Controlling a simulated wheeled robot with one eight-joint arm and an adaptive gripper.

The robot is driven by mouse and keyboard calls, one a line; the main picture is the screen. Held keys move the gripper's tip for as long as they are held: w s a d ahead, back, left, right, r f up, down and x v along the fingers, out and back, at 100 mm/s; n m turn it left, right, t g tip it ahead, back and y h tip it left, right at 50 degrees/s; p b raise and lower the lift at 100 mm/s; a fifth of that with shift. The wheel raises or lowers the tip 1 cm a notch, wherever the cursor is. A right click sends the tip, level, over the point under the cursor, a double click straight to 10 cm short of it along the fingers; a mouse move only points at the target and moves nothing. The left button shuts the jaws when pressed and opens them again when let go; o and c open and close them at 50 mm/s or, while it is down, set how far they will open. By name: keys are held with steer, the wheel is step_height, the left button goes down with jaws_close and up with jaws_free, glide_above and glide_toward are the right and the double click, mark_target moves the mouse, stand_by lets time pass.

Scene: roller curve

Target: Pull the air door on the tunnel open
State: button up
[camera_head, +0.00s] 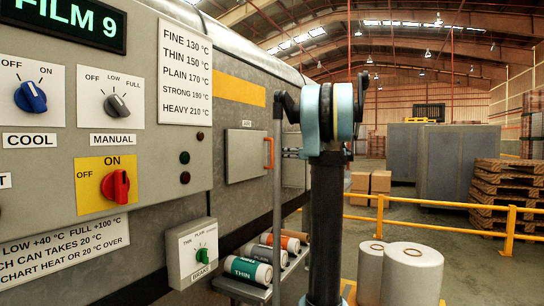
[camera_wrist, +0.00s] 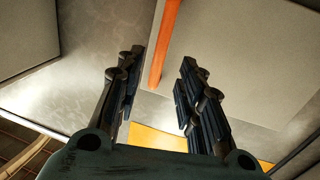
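The air door (camera_head: 246,155) is a flat grey panel on the tunnel side in the head view, and it looks closed. Its orange bar handle (camera_head: 269,153) is at its right edge. In the wrist view the handle (camera_wrist: 166,42) shows large near the top centre, beside the grey door panel (camera_wrist: 245,50). My gripper (camera_wrist: 161,65) is open, with one dark finger on each side of the handle's near end in the picture. I see gaps at both sides, and whether it touches is unclear.
Control panels with knobs (camera_head: 115,187) cover the tunnel's left part. A brake box (camera_head: 197,253) and a shelf with film rolls (camera_head: 247,270) are below the door. White rolls (camera_head: 412,275) and a yellow railing (camera_head: 470,221) stand to the right.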

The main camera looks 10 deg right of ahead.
glide_above(272, 164)
steer(key=w, duration=0.1)
stand_by(0.3)
steer(key=shift+d, duration=0.1)
jaws_close()
